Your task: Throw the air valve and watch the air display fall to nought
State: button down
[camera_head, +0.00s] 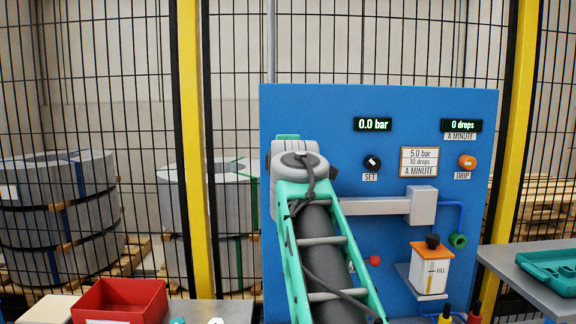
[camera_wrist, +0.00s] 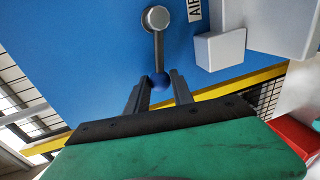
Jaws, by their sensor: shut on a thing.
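The air valve (camera_wrist: 157,38) shows in the wrist view as a grey lever with a round pivot and a blue ball knob (camera_wrist: 158,79), on a blue panel beside a label that reads "AI", cut off by the frame edge. My gripper (camera_wrist: 157,84) is shut on the blue knob, with one finger on each side. In the head view my arm hides the valve and the gripper. The air display (camera_head: 373,124) on the blue panel (camera_head: 310,110) reads 0.0 bar.
A drops display (camera_head: 461,125) reads 0 drops. A SET knob (camera_head: 372,162), an orange DRIP knob (camera_head: 467,162) and an oil reservoir (camera_head: 430,271) are on the panel. A red bin (camera_head: 120,301) stands lower left, a green tray (camera_head: 553,268) at right. Mesh fencing and coils (camera_head: 62,215) are behind.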

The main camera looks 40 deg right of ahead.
jog(key=shift+w+f+n+b, duration=0.1)
jog(key=shift+f+n+b, duration=0.35)
jog(key=shift+f+n, duration=0.55)
jog(key=shift+h, duration=0.3)
jog(key=c, duration=1.1)
grip_release()
jog(key=shift+r, duration=0.1)
jog(key=v, duration=0.8)
jog(key=shift+b, duration=0.4)
jog(key=shift+w, duration=0.1)
